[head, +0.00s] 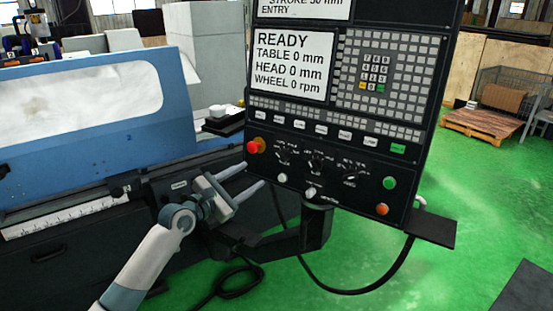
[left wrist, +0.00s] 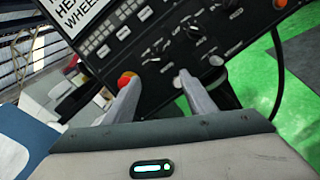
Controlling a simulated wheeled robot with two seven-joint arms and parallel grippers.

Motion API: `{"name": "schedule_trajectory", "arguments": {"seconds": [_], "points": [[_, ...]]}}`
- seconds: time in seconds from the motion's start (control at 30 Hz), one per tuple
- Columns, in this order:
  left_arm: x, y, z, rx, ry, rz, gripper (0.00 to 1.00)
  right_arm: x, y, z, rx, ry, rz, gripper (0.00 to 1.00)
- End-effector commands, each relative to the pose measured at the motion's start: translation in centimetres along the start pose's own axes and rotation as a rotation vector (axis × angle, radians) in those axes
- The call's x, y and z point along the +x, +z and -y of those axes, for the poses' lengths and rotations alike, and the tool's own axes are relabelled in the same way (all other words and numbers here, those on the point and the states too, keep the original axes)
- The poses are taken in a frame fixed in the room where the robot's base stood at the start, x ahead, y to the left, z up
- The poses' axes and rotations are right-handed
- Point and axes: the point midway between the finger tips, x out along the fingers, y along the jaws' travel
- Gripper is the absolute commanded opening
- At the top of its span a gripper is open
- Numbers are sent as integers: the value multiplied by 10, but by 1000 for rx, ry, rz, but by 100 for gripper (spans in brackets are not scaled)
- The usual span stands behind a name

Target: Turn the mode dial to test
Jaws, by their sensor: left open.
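The black control panel (head: 330,120) carries a row of three dark dials: a left dial (head: 284,153), a middle dial (head: 316,164) and a right dial (head: 349,173). Their labels are too small to read, so I cannot tell which is the mode dial or where it points. My left gripper (head: 254,175) is open and empty at the panel's lower left, its fingers pointing toward the panel. In the left wrist view the gripper (left wrist: 155,76) has its fingers spread, with a dial (left wrist: 196,31) beyond them. My right gripper is out of view.
A red button (head: 253,147) sits near my left fingers, and white, green (head: 390,183) and orange (head: 382,209) buttons lie around the dials. The screen (head: 291,62) reads READY. The blue grinder cover (head: 90,125) stands at left.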

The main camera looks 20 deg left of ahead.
Motion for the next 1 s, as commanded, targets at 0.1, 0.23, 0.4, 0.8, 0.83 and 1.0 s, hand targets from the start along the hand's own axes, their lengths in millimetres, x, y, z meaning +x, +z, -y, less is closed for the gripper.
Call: {"name": "schedule_trajectory", "arguments": {"seconds": [0.1, 0.23, 0.4, 0.8, 0.83, 1.0], "points": [[22, 3, -2, 0, 0, 0, 50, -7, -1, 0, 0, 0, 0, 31], [46, 2, -1, -1, -1, -1, 50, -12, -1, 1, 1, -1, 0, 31], [75, 2, -1, 1, 0, 0, 50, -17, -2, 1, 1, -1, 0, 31], [126, 0, 0, -1, -1, 0, 50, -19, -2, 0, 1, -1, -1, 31], [128, 0, 0, 0, -1, 0, 50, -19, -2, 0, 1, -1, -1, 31], [135, 0, 0, 0, 0, -1, 50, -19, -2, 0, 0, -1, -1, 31]]}}
